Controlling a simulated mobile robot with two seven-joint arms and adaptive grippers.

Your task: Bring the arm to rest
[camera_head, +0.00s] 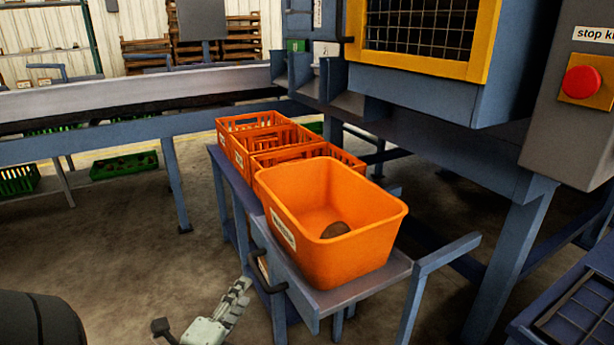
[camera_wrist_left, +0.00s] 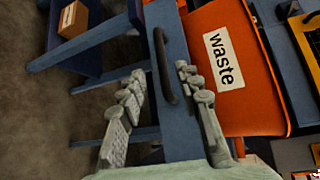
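My left gripper (camera_head: 236,300) is low in the head view, in front of and to the left of the sorting stand. In the left wrist view its two fingers (camera_wrist_left: 160,72) are spread apart, and I see nothing held between them. Behind the fingers lie a dark handle (camera_wrist_left: 163,65) and blue frame bars of the stand. The orange waste bin (camera_head: 365,255) stands on the stand with one brown lump (camera_head: 335,230), like a potato, inside. Its "waste" label (camera_wrist_left: 224,60) shows in the wrist view. My right gripper is not in view.
Orange slatted crates (camera_head: 235,150) stand behind the waste bin on the blue stand (camera_head: 340,293). A machine with a yellow-framed mesh window (camera_head: 425,25) and red stop button (camera_head: 581,82) is at right. Green crates (camera_head: 124,166) sit further back.

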